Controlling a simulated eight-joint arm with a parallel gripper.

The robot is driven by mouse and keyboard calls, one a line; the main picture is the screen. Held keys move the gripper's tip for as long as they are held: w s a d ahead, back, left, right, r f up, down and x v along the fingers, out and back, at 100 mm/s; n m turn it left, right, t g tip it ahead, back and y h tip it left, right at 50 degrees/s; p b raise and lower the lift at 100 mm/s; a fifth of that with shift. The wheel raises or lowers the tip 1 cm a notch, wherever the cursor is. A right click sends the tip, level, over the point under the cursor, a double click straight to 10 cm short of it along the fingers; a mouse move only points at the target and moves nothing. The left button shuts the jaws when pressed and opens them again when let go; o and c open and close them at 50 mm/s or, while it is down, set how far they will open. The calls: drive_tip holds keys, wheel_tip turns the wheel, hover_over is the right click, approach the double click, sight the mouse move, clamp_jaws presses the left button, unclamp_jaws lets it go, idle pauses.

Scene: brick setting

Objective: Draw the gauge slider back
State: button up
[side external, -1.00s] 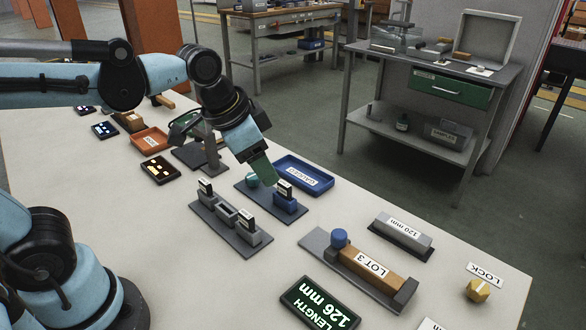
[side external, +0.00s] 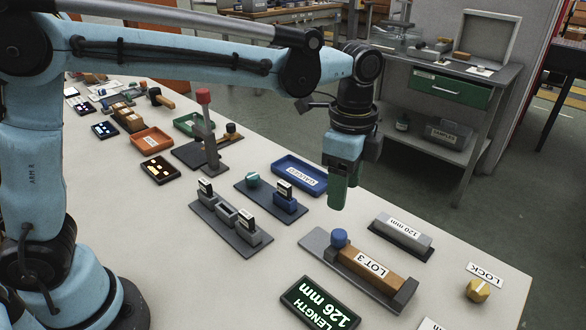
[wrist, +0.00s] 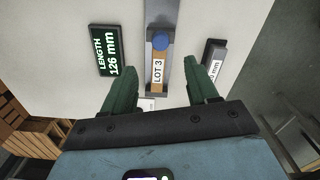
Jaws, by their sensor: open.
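The length gauge is a grey plate (side external: 314,240) with a blue round slider knob (side external: 338,238) at its left end. A brown bar marked LOT 3 (side external: 372,266) lies on it, between the knob and a dark end block (side external: 405,295). My gripper (side external: 338,200) hangs above the knob end, fingers pointing down, apart from the gauge. In the wrist view the green fingers (wrist: 162,85) are spread and empty. That view also shows the blue knob (wrist: 160,41) beyond the fingertips and the LOT 3 bar (wrist: 158,72) between them.
A lit display reading LENGTH 126 mm (side external: 319,304) lies in front of the gauge. A grey block marked 120 mm (side external: 402,236) lies behind it. A blue tray (side external: 298,174) and other fixtures stand at the left.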

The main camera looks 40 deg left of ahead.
sight(338, 232)
wheel_tip(338, 232, down, 10)
drive_tip(key=shift+f, duration=0.15)
idle(0.3)
drive_tip(key=shift+c, duration=0.3)
clamp_jaws()
drive_tip(key=shift+a, duration=0.1)
